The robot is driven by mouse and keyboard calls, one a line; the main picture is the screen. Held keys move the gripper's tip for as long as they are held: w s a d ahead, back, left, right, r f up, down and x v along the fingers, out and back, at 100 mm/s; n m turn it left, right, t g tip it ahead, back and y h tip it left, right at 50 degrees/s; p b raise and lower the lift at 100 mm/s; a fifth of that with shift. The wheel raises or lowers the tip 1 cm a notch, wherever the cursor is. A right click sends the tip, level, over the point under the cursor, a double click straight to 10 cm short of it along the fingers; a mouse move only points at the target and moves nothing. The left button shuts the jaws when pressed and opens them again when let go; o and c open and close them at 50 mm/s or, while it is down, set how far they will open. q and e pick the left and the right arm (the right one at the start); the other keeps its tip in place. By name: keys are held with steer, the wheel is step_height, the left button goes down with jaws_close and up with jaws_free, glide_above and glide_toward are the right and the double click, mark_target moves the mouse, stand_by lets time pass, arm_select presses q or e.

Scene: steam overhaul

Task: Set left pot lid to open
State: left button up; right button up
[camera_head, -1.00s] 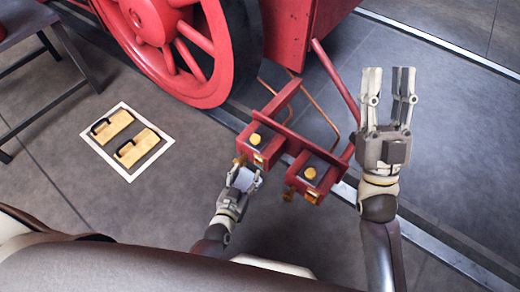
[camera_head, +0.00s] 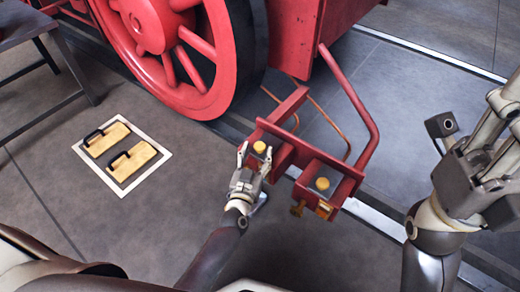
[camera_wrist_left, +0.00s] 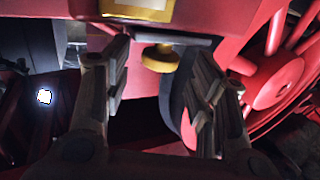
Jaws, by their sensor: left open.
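The left pot is a red box with a dark lid and a yellow knob (camera_head: 260,147); the lid lies flat as far as I can see. My left gripper (camera_head: 255,152) is at the front of this pot and hides much of it. In the left wrist view, the knob (camera_wrist_left: 160,57) on its grey lid plate (camera_wrist_left: 172,40) shows between and beyond the two spread fingers (camera_wrist_left: 163,95). I see no contact. A brass plate (camera_wrist_left: 138,10) is on the pot's red face. My right gripper (camera_head: 495,125) is raised at the right edge, partly cut off, with its fingers apart.
The right pot (camera_head: 322,188), with a similar yellow knob, stands close to the right. A red bent bar (camera_head: 362,100) rises behind it. A red wheel (camera_head: 165,45) is at the back left. Two brushes or blocks lie on a white-framed floor patch (camera_head: 122,183).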

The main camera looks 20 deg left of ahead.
mark_target(258, 151)
arm_select(q)
steer(key=shift+w+a+b, duration=0.1)
steer(key=shift+w+b, duration=0.4)
steer(key=shift+w, duration=1.35)
steer(key=shift+c, duration=0.3)
jaws_close()
